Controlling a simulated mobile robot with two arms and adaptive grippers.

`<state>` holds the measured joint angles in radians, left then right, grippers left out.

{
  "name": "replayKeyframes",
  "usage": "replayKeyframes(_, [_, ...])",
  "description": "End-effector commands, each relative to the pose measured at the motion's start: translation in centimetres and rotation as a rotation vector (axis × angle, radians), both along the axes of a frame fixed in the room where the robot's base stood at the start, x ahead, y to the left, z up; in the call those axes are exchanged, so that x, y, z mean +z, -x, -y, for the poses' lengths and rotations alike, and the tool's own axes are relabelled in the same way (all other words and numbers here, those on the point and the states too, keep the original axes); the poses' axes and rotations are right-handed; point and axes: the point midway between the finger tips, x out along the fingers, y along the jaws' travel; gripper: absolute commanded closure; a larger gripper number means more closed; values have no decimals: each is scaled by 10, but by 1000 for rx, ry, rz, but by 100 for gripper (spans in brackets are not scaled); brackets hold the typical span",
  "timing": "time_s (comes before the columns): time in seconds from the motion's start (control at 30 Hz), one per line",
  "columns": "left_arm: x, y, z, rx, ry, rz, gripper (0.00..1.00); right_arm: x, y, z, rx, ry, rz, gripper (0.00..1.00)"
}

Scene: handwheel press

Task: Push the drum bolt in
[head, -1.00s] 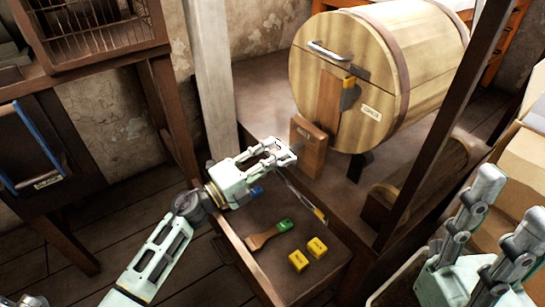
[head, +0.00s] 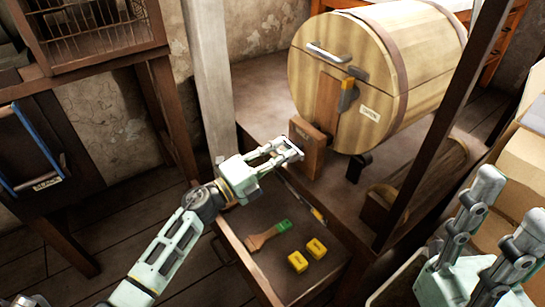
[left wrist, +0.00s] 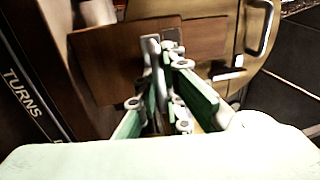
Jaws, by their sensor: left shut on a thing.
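The wooden drum (head: 420,85) lies on its side on the bench, its round front facing left. A small wooden post (head: 308,155) stands before the drum's lower front. My left gripper (head: 297,149) is shut, with its fingertips right at the post. The drum bolt is largely hidden by the fingers there. In the left wrist view the fingertips (left wrist: 162,50) meet in front of the post's wood (left wrist: 105,60), with the drum front (left wrist: 225,35) beyond. My right gripper (head: 508,205) is at the right, away from the drum, with its fingers apart and empty.
A dark wooden beam (head: 440,130) slants up in front of the drum's right part. A pale post (head: 211,80) stands behind.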

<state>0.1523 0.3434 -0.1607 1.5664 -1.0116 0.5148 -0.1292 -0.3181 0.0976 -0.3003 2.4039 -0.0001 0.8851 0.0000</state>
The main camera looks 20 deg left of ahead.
Motion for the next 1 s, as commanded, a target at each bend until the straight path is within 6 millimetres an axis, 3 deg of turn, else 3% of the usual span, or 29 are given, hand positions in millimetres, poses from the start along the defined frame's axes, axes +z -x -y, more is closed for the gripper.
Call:
replayKeyframes(0.1, [-1,-10,7,1,-2,-2,100,-1,0,0,0,-1,-4,60])
replayKeyframes(0.4, [-1,-11,8,3,-4,-1,100,-3,0,0,-1,0,-13,60])
replayKeyframes(0.43, [-1,-11,8,3,-4,-1,90,-3,0,0,-1,0,-13,60])
replayKeyframes(0.63, [-1,-10,8,1,-3,0,72,-3,-1,0,-1,0,-13,60])
replayKeyframes(1.0, [-2,-8,6,1,-2,-2,72,-1,-1,0,-2,-1,-7,60])
